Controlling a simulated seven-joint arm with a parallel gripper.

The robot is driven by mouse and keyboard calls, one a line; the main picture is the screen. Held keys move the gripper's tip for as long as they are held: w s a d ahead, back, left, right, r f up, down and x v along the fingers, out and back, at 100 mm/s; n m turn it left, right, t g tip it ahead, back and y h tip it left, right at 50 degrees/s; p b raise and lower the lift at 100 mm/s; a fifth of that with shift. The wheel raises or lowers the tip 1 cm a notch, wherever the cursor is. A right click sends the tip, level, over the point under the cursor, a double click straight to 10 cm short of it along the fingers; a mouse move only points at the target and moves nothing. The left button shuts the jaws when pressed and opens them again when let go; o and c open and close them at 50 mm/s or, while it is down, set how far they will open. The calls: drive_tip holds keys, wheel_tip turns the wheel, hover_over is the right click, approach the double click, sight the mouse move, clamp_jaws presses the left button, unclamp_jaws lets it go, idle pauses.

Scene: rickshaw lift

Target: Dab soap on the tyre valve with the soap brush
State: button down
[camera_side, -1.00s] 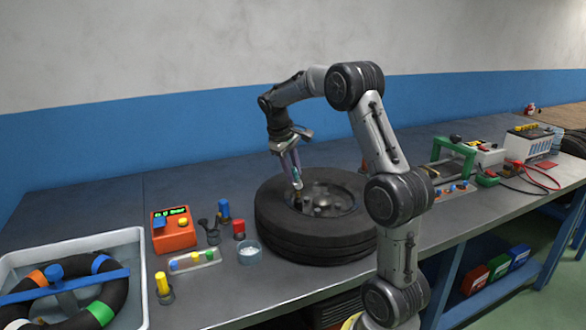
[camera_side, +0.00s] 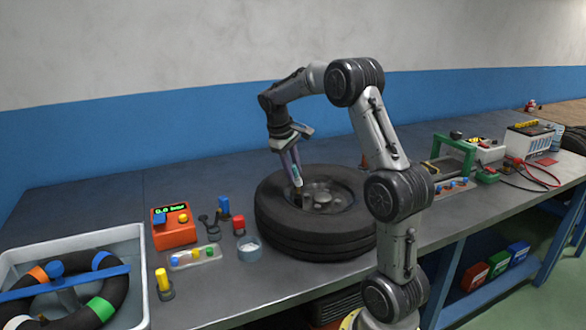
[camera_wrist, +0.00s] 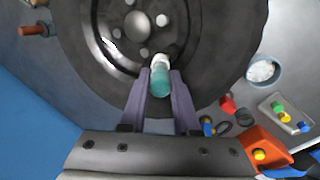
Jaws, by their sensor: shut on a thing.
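The black tyre (camera_side: 290,240) lies flat on the bench with its grey wheel rim facing up; it also fills the top of the wrist view (camera_wrist: 215,65). My gripper (camera_side: 295,178) points down over the near-left inner edge of the rim. In the wrist view its two purple fingers (camera_wrist: 159,85) are shut on the soap brush (camera_wrist: 160,82), a teal handle with a pale end towards the rim. The brush (camera_side: 296,173) is partly hidden by the fingers in the side view. I cannot make out the tyre valve or whether the brush touches it.
A cup of white soap (camera_side: 248,248) stands left of the tyre. Farther left are an orange gauge box (camera_side: 174,229), a small tray of coloured caps (camera_side: 194,258) and a white basin (camera_side: 140,260) holding an inner tube. A green frame (camera_side: 455,150) and battery (camera_side: 530,142) stand right.

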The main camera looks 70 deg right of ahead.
drive_tip(key=shift+f, duration=0.5)
idle(1.2)
drive_tip(key=shift+r, duration=3.55)
